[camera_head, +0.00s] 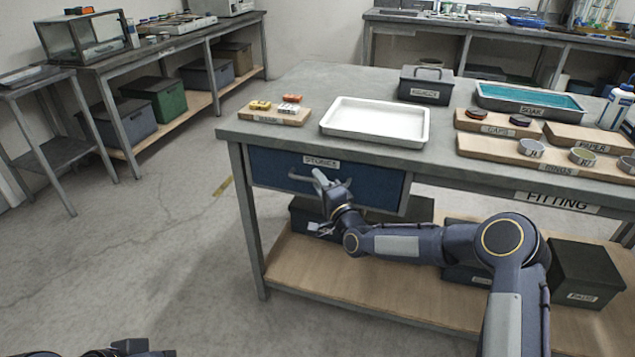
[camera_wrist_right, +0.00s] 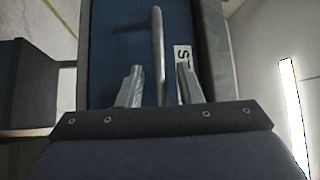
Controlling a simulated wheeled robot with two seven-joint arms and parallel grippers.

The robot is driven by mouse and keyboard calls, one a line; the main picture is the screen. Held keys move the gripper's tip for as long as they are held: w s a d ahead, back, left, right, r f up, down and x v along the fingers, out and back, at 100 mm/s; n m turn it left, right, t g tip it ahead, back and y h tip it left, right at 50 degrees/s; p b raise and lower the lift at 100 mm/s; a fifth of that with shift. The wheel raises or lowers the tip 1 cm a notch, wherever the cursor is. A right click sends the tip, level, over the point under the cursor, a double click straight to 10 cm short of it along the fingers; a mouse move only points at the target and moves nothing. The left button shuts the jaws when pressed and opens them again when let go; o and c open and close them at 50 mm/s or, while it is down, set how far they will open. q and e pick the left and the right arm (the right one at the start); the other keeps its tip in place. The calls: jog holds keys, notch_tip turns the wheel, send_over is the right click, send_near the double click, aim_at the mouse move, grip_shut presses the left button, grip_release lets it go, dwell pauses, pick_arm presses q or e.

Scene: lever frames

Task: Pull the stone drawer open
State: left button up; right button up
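The stone drawer (camera_head: 370,186) has a blue front with a label reading STONES and sits under the left part of the worktable. It looks shut. Its grey bar handle (camera_head: 300,178) crosses the upper front; it also shows in the right wrist view (camera_wrist_right: 158,45). My right gripper (camera_head: 322,183) is at the handle. In the wrist view its two fingers (camera_wrist_right: 160,85) stand apart, one on each side of the bar, with a gap visible on both sides. Only a dark part of my left arm shows at the bottom left; its fingers are out of view.
The grey worktable (camera_head: 290,95) carries a white tray (camera_head: 375,119), a small STONES board (camera_head: 274,115), a lidded box (camera_head: 425,86) and ring boards (camera_head: 545,158). Dark bins stand on the shelf (camera_head: 330,290) below. The floor (camera_head: 180,240) left of the table is clear.

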jog(key=shift+w+a, duration=0.2)
jog(key=shift+w, duration=0.2)
grip_shut()
pick_arm(q)
jog(key=shift+f, duration=0.1)
pick_arm(e)
jog(key=shift+s, duration=0.1)
